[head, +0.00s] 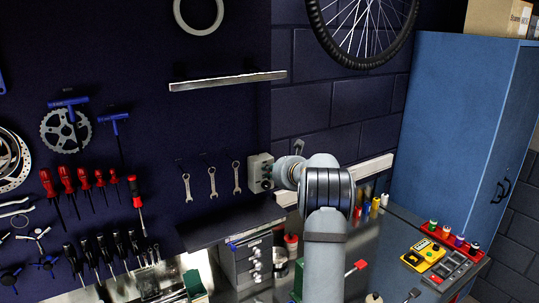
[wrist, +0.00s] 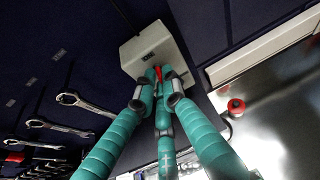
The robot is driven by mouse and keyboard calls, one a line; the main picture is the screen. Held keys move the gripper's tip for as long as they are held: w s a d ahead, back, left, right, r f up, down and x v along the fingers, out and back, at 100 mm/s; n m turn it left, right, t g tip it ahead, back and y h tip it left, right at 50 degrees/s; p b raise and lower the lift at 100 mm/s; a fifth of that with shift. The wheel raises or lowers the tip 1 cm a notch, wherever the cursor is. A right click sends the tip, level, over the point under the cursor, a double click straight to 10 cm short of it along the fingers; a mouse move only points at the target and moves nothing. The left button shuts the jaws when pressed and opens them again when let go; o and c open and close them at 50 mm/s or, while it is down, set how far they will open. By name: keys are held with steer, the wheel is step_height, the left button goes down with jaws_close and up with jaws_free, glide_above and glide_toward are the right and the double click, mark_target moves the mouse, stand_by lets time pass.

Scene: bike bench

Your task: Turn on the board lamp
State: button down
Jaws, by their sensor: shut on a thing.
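A pale grey switch box (head: 258,174) is mounted at the right edge of the dark tool board. It fills the upper middle of the wrist view (wrist: 146,48), with a small red lever (wrist: 158,72) on its face. My gripper (wrist: 158,92) has teal fingers closed in around the red lever, their tips close to the box. In the head view my arm hides the fingers. A long silver bar (head: 228,81), which may be the board lamp, sticks out from the board higher up. I see no clear glow from it.
Three wrenches (head: 212,182) hang just left of the box. Below it are a dark shelf (head: 232,222) and a grey drawer unit (head: 248,262). A blue cabinet (head: 450,130) stands at right. A yellow device (head: 423,256) lies on the bench.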

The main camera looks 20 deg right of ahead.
steer(key=g+p, duration=0.1)
steer(key=p, duration=0.2)
steer(key=shift+s+d, duration=0.15)
steer(key=shift+d, duration=0.05)
steer(key=shift+f+p, duration=0.2)
steer(key=shift+p, duration=0.1)
steer(key=c, duration=1.9)
jaws_free()
steer(key=shift+d+r, duration=0.1)
steer(key=shift+r, duration=0.2)
steer(key=shift+b, duration=0.4)
